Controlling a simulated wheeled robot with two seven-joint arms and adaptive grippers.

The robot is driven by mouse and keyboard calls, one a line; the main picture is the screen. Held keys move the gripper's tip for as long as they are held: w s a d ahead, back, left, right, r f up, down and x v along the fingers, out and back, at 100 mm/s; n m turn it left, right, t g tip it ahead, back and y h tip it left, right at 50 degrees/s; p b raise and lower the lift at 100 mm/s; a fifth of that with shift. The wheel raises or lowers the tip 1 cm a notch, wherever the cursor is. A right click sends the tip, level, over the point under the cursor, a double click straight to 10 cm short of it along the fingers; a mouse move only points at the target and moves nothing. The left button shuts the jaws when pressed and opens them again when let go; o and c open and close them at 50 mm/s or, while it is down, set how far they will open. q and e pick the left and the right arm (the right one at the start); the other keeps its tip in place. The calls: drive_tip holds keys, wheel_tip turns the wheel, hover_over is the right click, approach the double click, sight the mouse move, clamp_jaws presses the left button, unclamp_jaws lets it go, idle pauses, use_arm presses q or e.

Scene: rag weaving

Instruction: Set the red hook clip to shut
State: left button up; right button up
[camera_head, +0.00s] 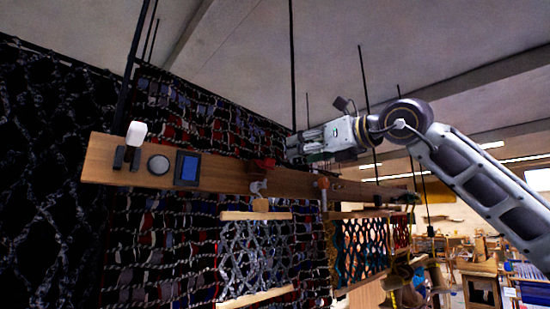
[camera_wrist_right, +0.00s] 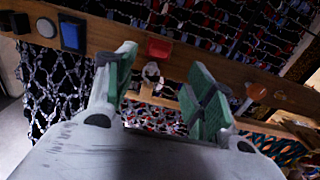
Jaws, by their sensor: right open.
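The red hook clip (camera_head: 265,163) sits at the upper edge of a long wooden beam. In the right wrist view its red part (camera_wrist_right: 158,48) shows just above a pale grey hook piece (camera_wrist_right: 151,72). The grey hook also shows in the head view (camera_head: 258,187). Whether the clip is open or shut is too small to tell. My right gripper (camera_head: 291,150) is above and to the right of the clip in the head view. Its green-padded fingers (camera_wrist_right: 162,88) are apart with nothing between them, and the clip shows beyond them. My left gripper is out of view.
The wooden beam (camera_head: 225,179) carries a blue panel (camera_head: 187,169), a round grey knob (camera_head: 158,164) and a white-topped black bracket (camera_head: 136,133). An orange-brown peg (camera_wrist_right: 256,91) is right of the clip. Woven rag nets (camera_head: 40,170) hang behind. Thin black rods hang from the ceiling.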

sight(272, 159)
drive_tip(key=p+x, duration=0.2)
drive_tip(key=x, duration=0.7)
drive_tip(key=shift+w+a+p, duration=0.25)
drive_tip(key=shift+w+p, duration=0.05)
drive_tip(key=shift+p, duration=0.05)
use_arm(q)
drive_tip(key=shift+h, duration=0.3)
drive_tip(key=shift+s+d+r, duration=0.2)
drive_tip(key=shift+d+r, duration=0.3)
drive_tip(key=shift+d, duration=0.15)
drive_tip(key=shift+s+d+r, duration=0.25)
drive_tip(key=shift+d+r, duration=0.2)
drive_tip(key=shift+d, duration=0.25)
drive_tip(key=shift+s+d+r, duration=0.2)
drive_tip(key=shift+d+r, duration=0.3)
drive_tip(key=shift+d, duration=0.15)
use_arm(e)
drive_tip(key=shift+w+a, duration=0.35)
drive_tip(key=shift+w, duration=0.15)
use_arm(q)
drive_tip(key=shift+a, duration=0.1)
use_arm(e)
drive_tip(key=c, duration=1)
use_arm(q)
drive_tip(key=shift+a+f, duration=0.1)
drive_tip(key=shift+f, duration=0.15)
